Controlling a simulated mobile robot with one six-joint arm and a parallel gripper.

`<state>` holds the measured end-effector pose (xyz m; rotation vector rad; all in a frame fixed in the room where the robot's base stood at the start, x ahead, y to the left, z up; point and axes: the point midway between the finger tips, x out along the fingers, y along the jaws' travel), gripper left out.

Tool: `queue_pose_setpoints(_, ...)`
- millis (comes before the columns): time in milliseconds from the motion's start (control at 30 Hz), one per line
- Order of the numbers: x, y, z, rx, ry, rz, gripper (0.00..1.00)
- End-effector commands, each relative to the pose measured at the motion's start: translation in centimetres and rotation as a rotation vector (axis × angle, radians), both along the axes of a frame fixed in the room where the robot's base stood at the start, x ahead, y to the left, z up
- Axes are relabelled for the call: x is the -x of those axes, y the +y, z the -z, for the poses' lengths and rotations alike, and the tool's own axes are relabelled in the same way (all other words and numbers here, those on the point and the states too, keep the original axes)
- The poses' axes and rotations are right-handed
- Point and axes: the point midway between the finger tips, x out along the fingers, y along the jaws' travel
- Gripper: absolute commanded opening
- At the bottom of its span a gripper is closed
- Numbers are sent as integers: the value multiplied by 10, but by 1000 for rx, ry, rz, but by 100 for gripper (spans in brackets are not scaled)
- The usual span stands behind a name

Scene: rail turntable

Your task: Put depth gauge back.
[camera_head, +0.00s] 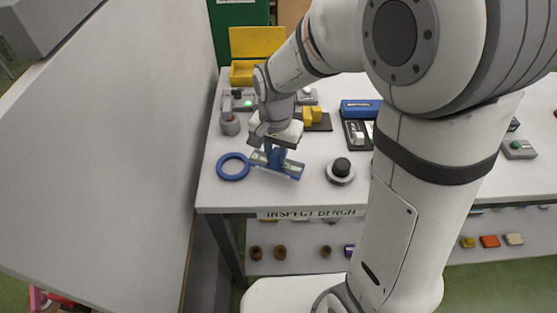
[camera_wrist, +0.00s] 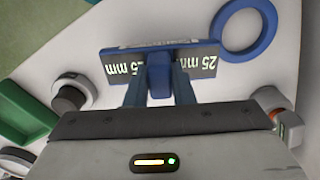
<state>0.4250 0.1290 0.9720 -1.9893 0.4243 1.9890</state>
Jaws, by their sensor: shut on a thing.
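The depth gauge (camera_head: 290,169) looks like a blue piece with a dark plate at its foot. The wrist view shows the plate (camera_wrist: 206,62) marked "25 mm" on both sides of a blue upright grip. My gripper (camera_head: 276,148) is shut on this grip, with a finger on each side of it in the wrist view (camera_wrist: 159,88). The gauge is over the front left of the inspection bench (camera_head: 215,196), just right of a blue ring (camera_head: 233,167). I cannot tell whether it touches the bench top. My fingers hide part of the grip.
A black knob on a round grey base (camera_head: 341,172) stands right of the gauge. A blue-lidded case (camera_head: 361,108), a yellow piece on a dark plate (camera_head: 313,117) and an open yellow box (camera_head: 248,72) are behind. A large pale panel (camera_head: 110,130) rises at left.

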Motion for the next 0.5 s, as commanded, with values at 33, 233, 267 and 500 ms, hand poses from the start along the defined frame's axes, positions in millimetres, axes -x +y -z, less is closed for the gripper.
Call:
queue_pose_setpoints(33, 1, 0, 7, 2, 4, 1, 3)
queue_pose_setpoints(233, 0, -1, 32, 1, 3, 1, 3)
queue_pose_setpoints(267, 0, -1, 34, 0, 2, 1, 3)
queue_pose_setpoints(500, 0, -1, 35, 0, 0, 2, 3)
